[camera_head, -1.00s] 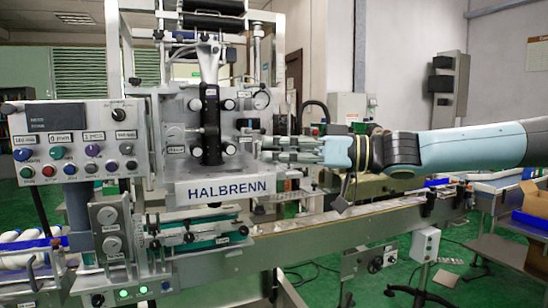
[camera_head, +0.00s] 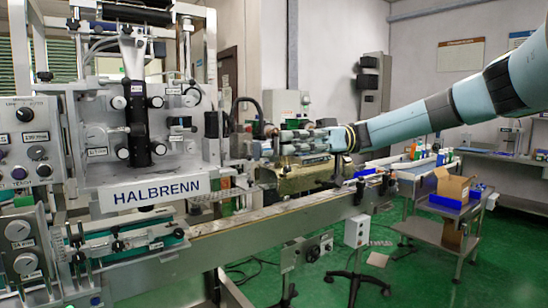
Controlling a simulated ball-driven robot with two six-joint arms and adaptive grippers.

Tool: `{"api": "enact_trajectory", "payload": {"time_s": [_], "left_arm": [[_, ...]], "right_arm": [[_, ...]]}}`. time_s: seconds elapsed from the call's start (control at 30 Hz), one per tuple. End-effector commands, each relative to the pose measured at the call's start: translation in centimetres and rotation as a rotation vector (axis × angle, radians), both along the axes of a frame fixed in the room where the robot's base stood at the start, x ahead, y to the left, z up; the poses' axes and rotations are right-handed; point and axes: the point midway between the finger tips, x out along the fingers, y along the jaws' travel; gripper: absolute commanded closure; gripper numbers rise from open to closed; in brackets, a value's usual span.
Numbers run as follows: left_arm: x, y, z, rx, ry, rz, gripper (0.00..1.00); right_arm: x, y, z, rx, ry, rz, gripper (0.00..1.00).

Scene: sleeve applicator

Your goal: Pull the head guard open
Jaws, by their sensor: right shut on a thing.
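The labelling machine head (camera_head: 135,120), a pale metal box with a black vertical cylinder and several knobs, stands at left above the HALBRENN plate (camera_head: 155,195). My right gripper (camera_head: 262,148) comes in from the right, to the right of the head and apart from its right edge. Its fingers are closed on a small part at their tips, which looks like the edge or handle of the head guard. The guard itself is clear or very thin and hard to make out; its angle cannot be told. My left gripper is not in view.
A conveyor (camera_head: 290,213) runs from under the head to the back right. A control panel (camera_head: 30,150) stands at far left. A cart with an open cardboard box (camera_head: 452,187) stands at right. Green floor shows in front of the conveyor.

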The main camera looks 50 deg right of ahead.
Motion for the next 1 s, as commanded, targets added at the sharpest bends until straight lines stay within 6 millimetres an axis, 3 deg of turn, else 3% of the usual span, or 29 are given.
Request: {"api": "enact_trajectory", "payload": {"time_s": [0.47, 0.5, 0.63, 1.0], "left_arm": [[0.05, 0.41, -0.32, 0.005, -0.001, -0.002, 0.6], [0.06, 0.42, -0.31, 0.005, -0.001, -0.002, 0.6], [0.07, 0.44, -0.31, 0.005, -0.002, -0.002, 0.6], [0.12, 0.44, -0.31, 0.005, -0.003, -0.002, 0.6]], "right_arm": [[-0.34, -0.25, -0.3, -0.007, 0.007, 0.016, 1.0], [-0.35, -0.25, -0.31, -0.006, 0.007, 0.016, 0.71], [-0.35, -0.23, -0.31, -0.006, 0.007, 0.016, 0.54], [-0.42, -0.18, -0.35, -0.004, 0.007, 0.019, 0.52]]}}
